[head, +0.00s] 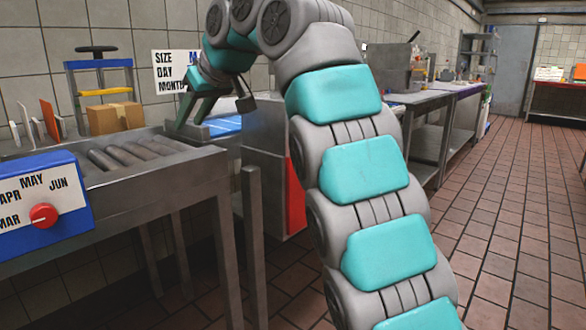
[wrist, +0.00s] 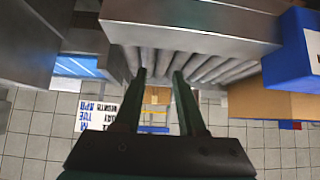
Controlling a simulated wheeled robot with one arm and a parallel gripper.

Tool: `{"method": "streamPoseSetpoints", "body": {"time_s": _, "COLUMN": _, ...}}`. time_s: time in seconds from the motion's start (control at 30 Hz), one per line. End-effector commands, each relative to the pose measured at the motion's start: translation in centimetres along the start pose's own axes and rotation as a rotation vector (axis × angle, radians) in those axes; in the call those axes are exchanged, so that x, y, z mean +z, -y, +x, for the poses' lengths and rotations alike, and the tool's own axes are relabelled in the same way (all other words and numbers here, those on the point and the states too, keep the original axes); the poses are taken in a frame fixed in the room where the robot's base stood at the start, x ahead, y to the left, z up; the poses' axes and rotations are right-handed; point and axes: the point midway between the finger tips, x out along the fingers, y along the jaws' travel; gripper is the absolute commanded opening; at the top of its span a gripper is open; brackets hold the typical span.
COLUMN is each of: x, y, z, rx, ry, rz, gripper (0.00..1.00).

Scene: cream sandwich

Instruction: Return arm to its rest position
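My gripper (head: 188,122) is at the end of my teal and grey arm (head: 365,170). In the head view the arm rises from the lower right, bends at the top and reaches down to the left. The gripper hangs near the right end of the metal roller conveyor (head: 118,182). In the wrist view my gripper (wrist: 160,76) shows two dark green fingers, spread apart with nothing held between them. The rollers (wrist: 195,64) show beyond the fingertips. Whether the fingers touch the conveyor I cannot tell.
A blue dial box (head: 43,212) with a red knob stands at the conveyor's front left. Cardboard boxes (head: 116,117) and a blue-yellow stand (head: 98,68) are behind it. A sign (head: 170,72) hangs near the gripper. The tiled floor (head: 520,215) at right is clear.

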Motion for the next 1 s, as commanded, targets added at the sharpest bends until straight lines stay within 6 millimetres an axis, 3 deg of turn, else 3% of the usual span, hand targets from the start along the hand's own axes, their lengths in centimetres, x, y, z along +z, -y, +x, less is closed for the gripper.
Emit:
{"method": "streamPoseSetpoints", "body": {"time_s": 0.37, "x": 1.9, "y": -1.7, "z": -0.2, "rx": 0.026, "ry": 0.044, "rz": 0.073, "gripper": 0.4}}
{"method": "streamPoseSetpoints", "body": {"time_s": 0.67, "x": 5.3, "y": -4.0, "z": -0.9, "rx": 0.068, "ry": 0.107, "rz": 0.183, "gripper": 0.4}}
{"method": "streamPoseSetpoints", "body": {"time_s": 0.87, "x": 10.3, "y": -6.1, "z": -2.0, "rx": 0.116, "ry": 0.184, "rz": 0.31, "gripper": 0.4}}
{"method": "streamPoseSetpoints", "body": {"time_s": 1.0, "x": 15.5, "y": -7.1, "z": -2.9, "rx": 0.153, "ry": 0.26, "rz": 0.416, "gripper": 0.4}}
